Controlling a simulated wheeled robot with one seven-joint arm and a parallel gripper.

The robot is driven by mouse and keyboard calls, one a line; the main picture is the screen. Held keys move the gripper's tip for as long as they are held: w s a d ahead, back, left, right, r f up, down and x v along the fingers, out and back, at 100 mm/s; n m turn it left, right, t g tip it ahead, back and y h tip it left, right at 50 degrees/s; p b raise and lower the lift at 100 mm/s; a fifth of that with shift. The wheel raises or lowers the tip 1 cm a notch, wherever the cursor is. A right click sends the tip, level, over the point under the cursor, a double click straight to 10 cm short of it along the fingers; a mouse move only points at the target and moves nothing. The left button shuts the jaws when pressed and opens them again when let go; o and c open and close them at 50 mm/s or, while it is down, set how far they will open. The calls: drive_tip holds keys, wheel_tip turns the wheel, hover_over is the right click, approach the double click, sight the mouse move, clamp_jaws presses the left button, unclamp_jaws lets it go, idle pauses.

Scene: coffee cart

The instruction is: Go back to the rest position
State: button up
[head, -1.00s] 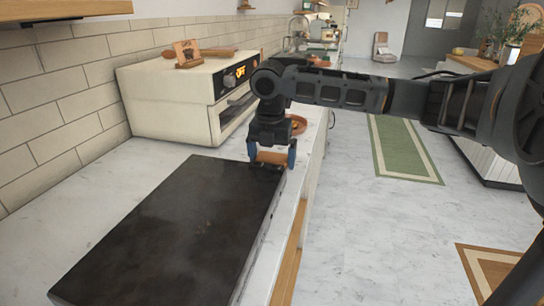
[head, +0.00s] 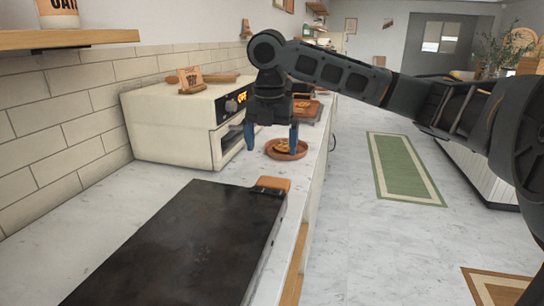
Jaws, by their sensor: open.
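My gripper (head: 272,143) hangs pointing down over the counter, with its two blue fingertips apart and nothing between them. It is above and beyond the brown handle (head: 272,184) of a flat black griddle or press (head: 180,240), and apart from it. Behind the fingers, a brown plate (head: 302,154) with food on it stands on the counter. My arm reaches in from the right side of the head view.
A cream oven (head: 170,130) stands against the tiled wall, close left of the gripper. A wooden board (head: 312,107) with food lies further back. A shelf (head: 60,38) juts out at upper left. The floor with a green rug (head: 402,168) is clear at right.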

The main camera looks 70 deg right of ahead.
drive_tip(key=shift+r, duration=0.3)
idle(0.4)
